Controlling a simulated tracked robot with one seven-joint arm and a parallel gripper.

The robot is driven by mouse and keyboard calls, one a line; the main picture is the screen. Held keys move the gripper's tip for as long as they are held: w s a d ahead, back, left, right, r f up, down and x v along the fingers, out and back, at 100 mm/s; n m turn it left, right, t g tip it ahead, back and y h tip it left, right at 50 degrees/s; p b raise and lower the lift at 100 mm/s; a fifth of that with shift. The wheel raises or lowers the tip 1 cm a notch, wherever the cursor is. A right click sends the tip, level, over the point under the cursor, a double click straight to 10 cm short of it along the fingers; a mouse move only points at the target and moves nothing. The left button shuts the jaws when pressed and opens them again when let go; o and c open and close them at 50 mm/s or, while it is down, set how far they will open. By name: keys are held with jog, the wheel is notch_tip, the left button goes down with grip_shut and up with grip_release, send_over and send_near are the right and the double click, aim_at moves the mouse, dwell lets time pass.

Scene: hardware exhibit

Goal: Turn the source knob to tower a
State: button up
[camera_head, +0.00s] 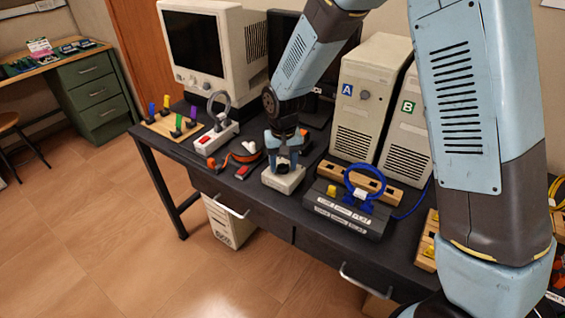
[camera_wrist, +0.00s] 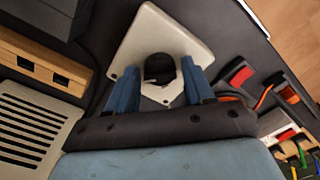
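The source knob (camera_wrist: 160,69) is a dark round knob on a small white box (camera_wrist: 133,47). In the head view the white box (camera_head: 283,180) stands near the front edge of the dark desk, and my gripper hides the knob. My gripper (camera_head: 284,160) points down over the box. In the wrist view the blue fingers of my gripper (camera_wrist: 160,68) stand on either side of the knob, spread apart, with pale box surface showing beside it. I cannot make out a pointer mark or labels. Tower A (camera_head: 372,85) is beige with a blue "A" label; tower B (camera_head: 408,130) has a green "B" label.
To the right is a dark switch box (camera_head: 345,212) with a blue cable loop (camera_head: 364,182). To the left are an orange cable (camera_head: 246,155), a small red-switched device (camera_head: 243,171) and a power strip (camera_head: 216,137). A beige monitor (camera_head: 215,45) stands behind.

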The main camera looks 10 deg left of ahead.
jog(key=c, duration=0.8)
jog(key=shift+n, duration=0.3)
jog(key=n, duration=0.3)
jog(key=shift+n, duration=0.4)
jog(key=n, duration=0.4)
jog(key=shift+d+n, duration=0.1)
jog(key=shift+n, duration=0.2)
jog(key=n, duration=0.4)
jog(key=shift+w, duration=0.1)
jog(key=n, duration=0.4)
jog(key=shift+n, duration=0.3)
